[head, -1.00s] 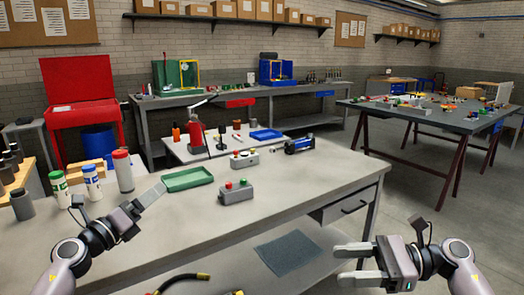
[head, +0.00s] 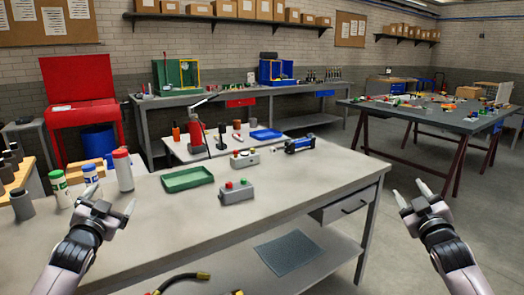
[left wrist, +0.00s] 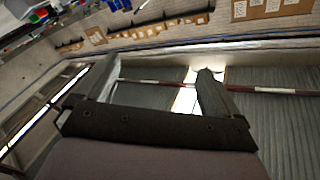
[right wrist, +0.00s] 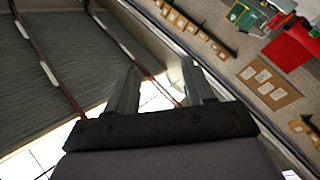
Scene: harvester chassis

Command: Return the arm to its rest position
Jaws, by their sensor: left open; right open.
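My left gripper (head: 108,204) is raised over the left front part of the grey workbench (head: 300,195), its fingers apart and nothing between them. Its fingers also show in the left wrist view (left wrist: 155,85), spread and empty, with ceiling and wall behind. My right gripper (head: 409,191) is raised to the right of the bench, over the floor, with its fingers pointing up and apart. It also shows open and empty in the right wrist view (right wrist: 160,90). Neither gripper touches anything that I can see.
On the bench are a green tray (head: 187,180), a grey button box (head: 236,192), a second button box (head: 245,159), a blue cylinder tool (head: 297,145) and several bottles (head: 122,170). A dark table (head: 440,118) stands at right. The floor beside my right arm is clear.

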